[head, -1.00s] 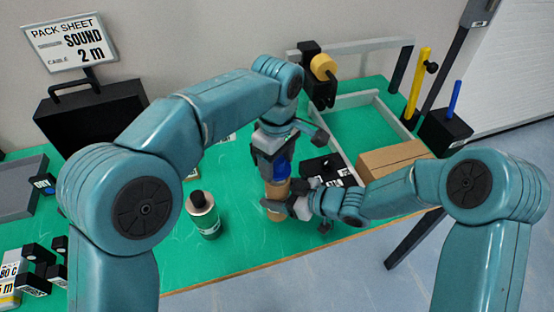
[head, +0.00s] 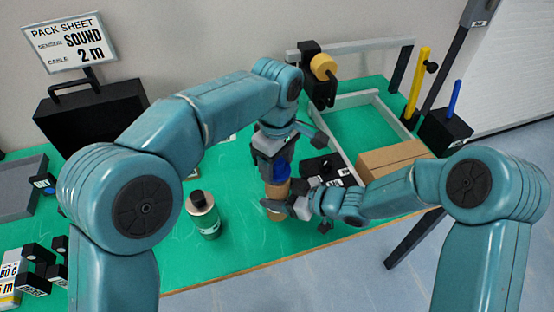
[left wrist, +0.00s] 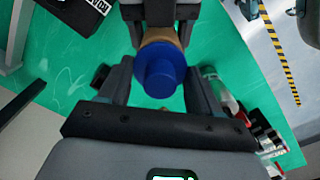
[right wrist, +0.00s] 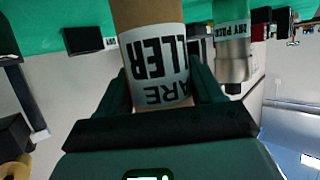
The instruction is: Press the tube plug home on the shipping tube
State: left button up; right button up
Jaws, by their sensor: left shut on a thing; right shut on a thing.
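The blue tube plug (head: 282,172) is directly over the upper end of the brown shipping tube (head: 277,190) in the head view. My left gripper (head: 276,166) comes from above and is shut on the plug. In the left wrist view its fingers flank the plug (left wrist: 160,72), with the tube's brown rim (left wrist: 163,38) showing behind. My right gripper (head: 282,207) is shut around the tube from the side. The right wrist view shows the tube (right wrist: 148,14) upright between its fingers, with a printed label. I cannot tell how deep the plug sits.
A grey-green bottle with a black cap (head: 204,215) stands left of the tube. A cardboard box (head: 392,160) lies to the right, beside a grey-edged tray area (head: 348,100). The green bench's front edge is close.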

pick_arm(q)
jog(key=shift+f, duration=1.05)
jog(key=o, duration=1.1)
notch_tip(320, 180, up, 12)
jog(key=shift+s+r, duration=0.1)
